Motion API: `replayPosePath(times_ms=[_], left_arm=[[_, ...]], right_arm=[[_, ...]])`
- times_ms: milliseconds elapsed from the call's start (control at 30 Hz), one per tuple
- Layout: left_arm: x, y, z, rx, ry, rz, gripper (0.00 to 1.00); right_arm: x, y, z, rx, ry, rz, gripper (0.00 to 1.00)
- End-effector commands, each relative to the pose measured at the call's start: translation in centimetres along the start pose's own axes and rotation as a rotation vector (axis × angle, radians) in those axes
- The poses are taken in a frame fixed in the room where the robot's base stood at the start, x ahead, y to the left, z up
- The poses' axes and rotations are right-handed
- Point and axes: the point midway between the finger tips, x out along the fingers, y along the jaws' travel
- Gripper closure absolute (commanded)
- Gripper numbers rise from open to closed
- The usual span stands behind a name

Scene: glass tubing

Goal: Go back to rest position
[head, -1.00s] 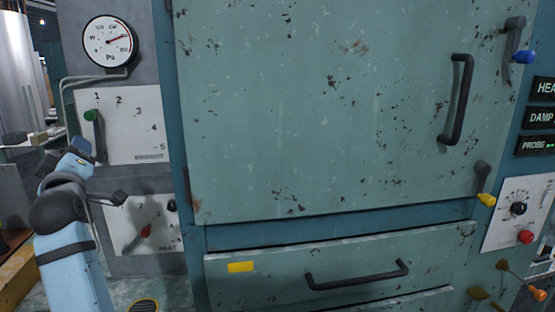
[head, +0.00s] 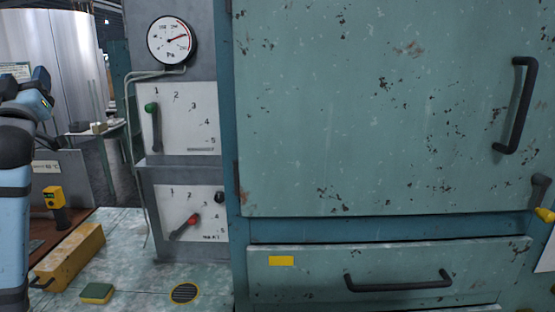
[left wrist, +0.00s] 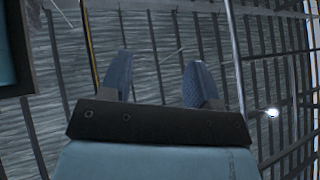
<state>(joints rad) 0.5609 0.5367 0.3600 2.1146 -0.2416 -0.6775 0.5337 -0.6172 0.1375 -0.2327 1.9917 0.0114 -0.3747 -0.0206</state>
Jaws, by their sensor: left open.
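My left arm stands at the left edge of the head view, with its black-and-blue end raised. In the left wrist view my left gripper (left wrist: 159,76) shows two blue fingers spread apart, with nothing between them. It is clear of the control panels in the head view. The upper panel has a green-knobbed lever (head: 154,125), its knob near 1. The lower panel has a red-knobbed lever (head: 184,228), its knob toward the upper right. My right gripper is not in view.
A large worn green cabinet door (head: 370,120) with a black handle fills the right side, above a drawer (head: 390,275). A pressure gauge (head: 170,41) is above the panels. A yellow box (head: 68,258) and a green-yellow sponge-like block (head: 96,293) lie lower left. Slatted structure fills the wrist background.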

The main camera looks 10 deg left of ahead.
Motion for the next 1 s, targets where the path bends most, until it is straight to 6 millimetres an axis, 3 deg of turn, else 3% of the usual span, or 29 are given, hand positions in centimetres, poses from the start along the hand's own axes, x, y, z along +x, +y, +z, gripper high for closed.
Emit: replayPosePath(times_ms=[100, 133, 367, 533, 667, 767, 900, 1000], left_arm=[[0.7, -0.9, -2.1, 0.073, 0.036, 0.008, 0.44], [0.1, 0.0, 0.0, 0.083, 0.003, 0.030, 0.44], [-3.3, 3.5, 8.6, 0.192, -0.136, 0.159, 0.44], [-8.3, 6.1, 16.7, 0.285, -0.269, 0.287, 0.44], [-14.6, 7.7, 24.0, 0.362, -0.397, 0.415, 0.44], [-20.5, 8.3, 29.0, 0.411, -0.496, 0.517, 0.44], [-29.6, 8.4, 34.9, 0.465, -0.631, 0.656, 0.44], [-36.6, 7.9, 38.0, 0.493, -0.725, 0.755, 0.44]], right_arm=[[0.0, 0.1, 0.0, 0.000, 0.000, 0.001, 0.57], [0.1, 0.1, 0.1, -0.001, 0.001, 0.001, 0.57], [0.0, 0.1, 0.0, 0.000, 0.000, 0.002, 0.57], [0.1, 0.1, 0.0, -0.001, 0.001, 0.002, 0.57], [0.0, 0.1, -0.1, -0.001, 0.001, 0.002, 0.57], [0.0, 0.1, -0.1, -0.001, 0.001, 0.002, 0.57], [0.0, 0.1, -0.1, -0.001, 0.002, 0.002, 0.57], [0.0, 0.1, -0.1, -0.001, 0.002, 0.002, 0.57]])
